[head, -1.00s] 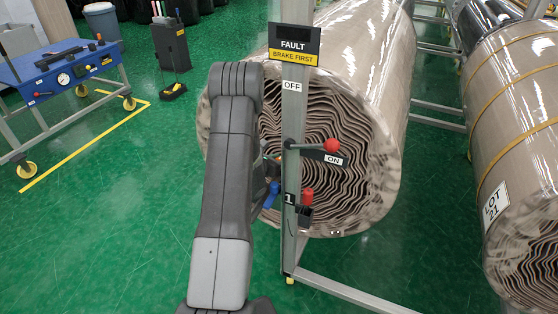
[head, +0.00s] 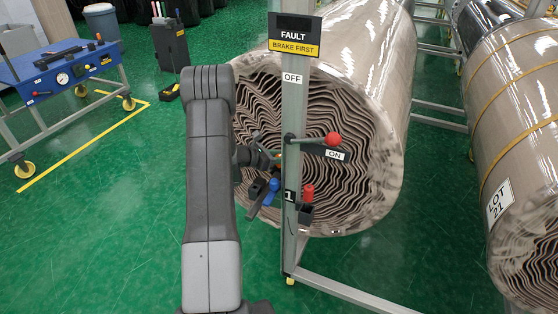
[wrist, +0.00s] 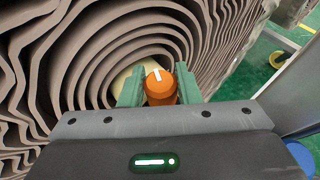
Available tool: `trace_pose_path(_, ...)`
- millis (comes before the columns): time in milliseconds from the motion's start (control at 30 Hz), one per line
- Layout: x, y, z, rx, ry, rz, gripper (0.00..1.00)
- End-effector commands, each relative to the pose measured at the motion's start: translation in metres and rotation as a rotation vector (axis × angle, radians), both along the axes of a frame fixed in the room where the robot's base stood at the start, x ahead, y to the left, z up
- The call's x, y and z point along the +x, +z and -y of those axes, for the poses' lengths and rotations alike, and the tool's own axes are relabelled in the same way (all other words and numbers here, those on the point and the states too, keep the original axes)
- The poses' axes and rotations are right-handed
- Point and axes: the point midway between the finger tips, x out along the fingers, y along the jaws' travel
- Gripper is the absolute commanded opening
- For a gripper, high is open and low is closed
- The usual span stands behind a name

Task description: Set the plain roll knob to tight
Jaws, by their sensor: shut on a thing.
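The plain roll (head: 345,110) is a large brown layered roll in clear wrap, its spiral end facing me in the head view. An orange knob (wrist: 160,88) with a white mark sits near the roll's centre in the wrist view. The mark points up, slightly left. My gripper (wrist: 160,92) has green fingers on either side of the knob and is shut on it. In the head view my gripper (head: 272,160) is beside the grey post, small and partly hidden. No tight label is readable.
A grey post (head: 293,120) stands in front of the roll with a "FAULT / BRAKE FIRST" sign (head: 294,35). A red-ball lever (head: 332,140) lies by "ON". Blue (head: 272,187) and red (head: 308,191) parts sit lower. A banded roll (head: 515,110) lies right.

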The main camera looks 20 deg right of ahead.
Motion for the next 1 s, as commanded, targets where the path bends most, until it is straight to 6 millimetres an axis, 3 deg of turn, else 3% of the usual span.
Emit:
trace_pose_path(600,0.0021,-0.0013,0.0004,0.0,-0.524,0.002,0.07)
trace_pose_path(1000,0.0013,0.0004,0.0008,-0.002,-0.717,0.001,0.07)
